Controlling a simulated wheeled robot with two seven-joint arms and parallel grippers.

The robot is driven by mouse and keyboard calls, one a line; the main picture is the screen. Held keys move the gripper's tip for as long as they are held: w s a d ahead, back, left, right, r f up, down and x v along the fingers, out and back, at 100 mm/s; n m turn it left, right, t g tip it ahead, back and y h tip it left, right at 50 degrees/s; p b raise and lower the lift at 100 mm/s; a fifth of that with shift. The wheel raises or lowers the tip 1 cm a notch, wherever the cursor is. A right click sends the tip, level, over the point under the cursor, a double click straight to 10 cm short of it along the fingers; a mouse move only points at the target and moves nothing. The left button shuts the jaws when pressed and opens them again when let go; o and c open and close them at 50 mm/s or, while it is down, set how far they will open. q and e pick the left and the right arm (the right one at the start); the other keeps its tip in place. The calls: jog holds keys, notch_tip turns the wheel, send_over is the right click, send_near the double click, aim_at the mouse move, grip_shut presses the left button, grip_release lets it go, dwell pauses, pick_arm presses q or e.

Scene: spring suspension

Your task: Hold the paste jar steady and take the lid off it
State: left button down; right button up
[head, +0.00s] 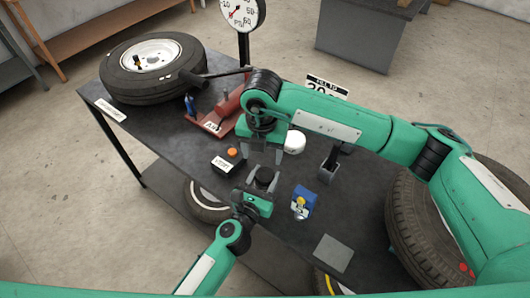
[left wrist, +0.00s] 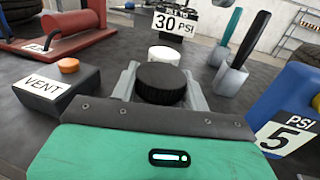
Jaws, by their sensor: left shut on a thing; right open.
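The paste jar (head: 263,180) stands on the dark table with its round black lid (head: 263,173) on top. In the left wrist view the ribbed black lid (left wrist: 161,83) sits between the grey fingers of my left gripper (left wrist: 160,95). My left gripper, also in the head view (head: 262,186), is shut on the jar from the near side; its fingers and palm hide most of the jar body. My right gripper (head: 262,152) is open and empty, pointing down just beyond and above the lid in the head view. It does not show in the left wrist view.
A VENT box with an orange button (head: 231,152) is left of the jar. A blue PSI block (head: 302,203) is right, and a white round thing (head: 294,142) is behind. Tool holders (head: 328,168), a red pump (head: 215,122) and a tyre (head: 152,68) stand farther off.

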aim_at(265, 174)
jog(key=m, duration=0.3)
jog(key=shift+a, duration=0.1)
jog(key=m, duration=1)
jog(key=shift+d, duration=0.2)
jog(key=m, duration=0.5)
jog(key=shift+d+f, duration=0.15)
jog(key=shift+d, duration=0.1)
jog(key=shift+f, duration=3.95)
jog(key=c, duration=1)
jog(key=o, duration=1.1)
jog(key=shift+c, duration=0.2)
